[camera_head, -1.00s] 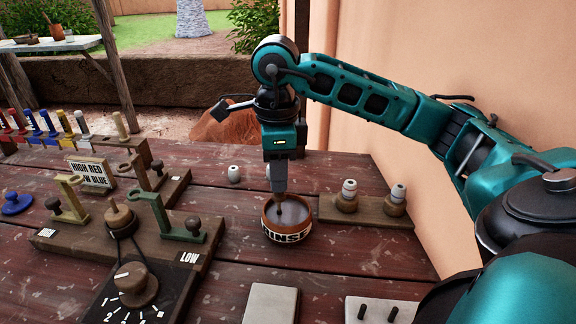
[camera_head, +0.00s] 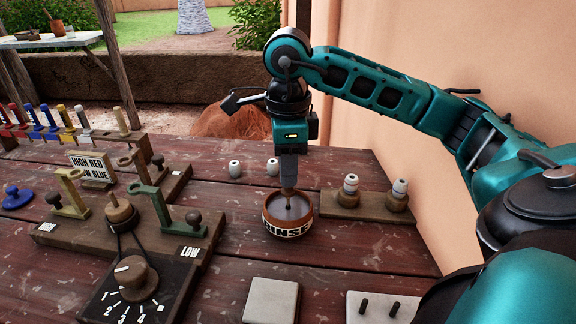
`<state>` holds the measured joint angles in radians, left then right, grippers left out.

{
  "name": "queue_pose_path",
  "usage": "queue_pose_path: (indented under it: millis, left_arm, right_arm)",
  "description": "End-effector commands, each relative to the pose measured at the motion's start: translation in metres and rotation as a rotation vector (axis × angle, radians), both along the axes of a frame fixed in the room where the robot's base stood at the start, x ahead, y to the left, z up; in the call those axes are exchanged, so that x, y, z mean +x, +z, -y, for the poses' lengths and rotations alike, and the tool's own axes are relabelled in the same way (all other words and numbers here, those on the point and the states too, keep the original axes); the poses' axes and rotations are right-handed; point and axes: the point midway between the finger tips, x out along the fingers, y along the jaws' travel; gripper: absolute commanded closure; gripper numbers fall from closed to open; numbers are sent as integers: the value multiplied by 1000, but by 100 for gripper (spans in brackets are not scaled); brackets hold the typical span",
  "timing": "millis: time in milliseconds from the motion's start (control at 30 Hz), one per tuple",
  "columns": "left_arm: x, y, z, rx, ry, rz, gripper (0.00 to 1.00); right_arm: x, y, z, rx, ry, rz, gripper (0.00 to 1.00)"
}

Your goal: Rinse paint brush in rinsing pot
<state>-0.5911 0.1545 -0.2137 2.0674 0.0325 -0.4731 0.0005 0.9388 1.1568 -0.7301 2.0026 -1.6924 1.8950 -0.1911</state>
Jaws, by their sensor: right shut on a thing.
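The rinsing pot (camera_head: 288,232) is a round brown bowl with a white band lettered RINSE, standing on the table right of centre. It holds greyish liquid. My right gripper (camera_head: 289,184) points straight down above the pot and is shut on the paint brush (camera_head: 288,198). The brush hangs upright, with its lower end inside the pot's rim, at or in the liquid. Most of the handle is hidden by the gripper. My left gripper is not in view.
A wooden stand (camera_head: 362,204) with two white-topped pegs is right of the pot. Two small white pieces (camera_head: 235,169) stand behind it. A dial board (camera_head: 130,279) and coloured brackets are at left, several brushes (camera_head: 66,120) in a rack further back. A pale block (camera_head: 271,300) lies in front.

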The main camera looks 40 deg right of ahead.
Motion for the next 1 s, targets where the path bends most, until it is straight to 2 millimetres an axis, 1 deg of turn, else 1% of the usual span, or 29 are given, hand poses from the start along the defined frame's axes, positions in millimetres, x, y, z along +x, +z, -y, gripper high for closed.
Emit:
queue_pose_path:
  millis: [167, 1000]
  left_arm:
    - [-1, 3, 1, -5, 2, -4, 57]
    - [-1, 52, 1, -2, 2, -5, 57]
  right_arm:
    - [0, 6, 0, 1, 0, 1, 100]
    - [0, 65, 0, 0, 0, 0, 100]
